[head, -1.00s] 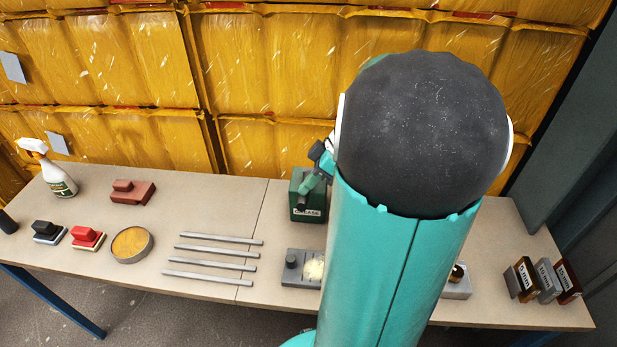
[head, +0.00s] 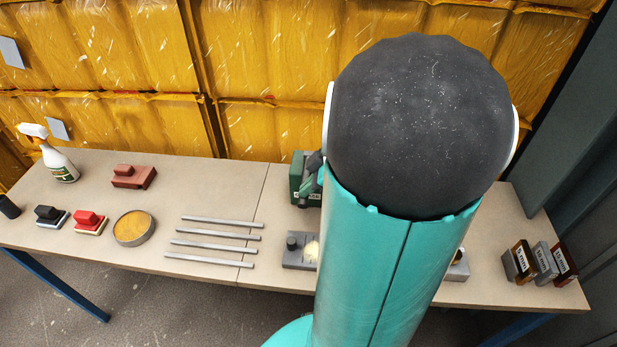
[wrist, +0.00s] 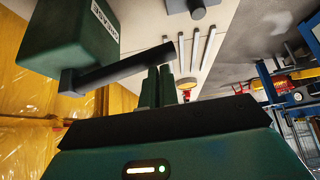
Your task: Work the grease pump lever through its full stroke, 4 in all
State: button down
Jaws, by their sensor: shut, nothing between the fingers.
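The green grease pump (head: 297,182) stands on the bench in the head view, its right side hidden behind my arm. In the wrist view its green body (wrist: 75,40) with a white label fills the upper left. Its dark lever (wrist: 120,67) runs from the body toward upper right, with its free end near the view's middle. My gripper (wrist: 160,72) is shut and empty, its green fingertips right at the lever near that free end. I cannot tell whether they touch it. In the head view my arm hides most of the gripper.
Several metal bars (head: 215,240) lie left of a grey block (head: 298,252) near the pump. A yellow-filled tin (head: 134,228), red brush (head: 89,222) and spray bottle (head: 58,165) stand farther left. Labelled blocks (head: 545,262) stand at right. A yellow wrapped wall is close behind.

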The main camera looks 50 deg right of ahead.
jog(key=shift+s+a+f, duration=0.15)
jog(key=shift+a+f, duration=0.05)
jog(key=shift+f, duration=1.05)
